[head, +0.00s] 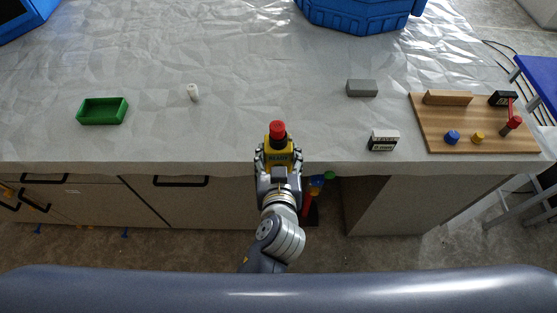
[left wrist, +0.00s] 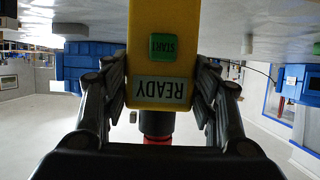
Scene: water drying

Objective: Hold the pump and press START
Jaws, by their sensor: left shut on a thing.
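The pump (head: 278,141) has a yellow body and a red top. My left gripper (head: 278,155) is shut on it near the table's front edge, with fingers on both sides. In the left wrist view, which is upside down, the yellow pump body (left wrist: 186,32) sits between the fingers of my left gripper (left wrist: 162,75). The green START button (left wrist: 163,46) and a READY label (left wrist: 160,91) face that camera, and nothing covers them. The pump's red part (left wrist: 157,140) shows partly behind the wrist. My right gripper is in neither view.
On the grey table (head: 240,60) are a green tray (head: 103,122), a small white item (head: 193,92), a grey block (head: 362,88), a black-and-white box (head: 383,140) and a wooden board (head: 460,145) with several parts. A blue crate (head: 360,15) stands at the back. The table's middle is clear.

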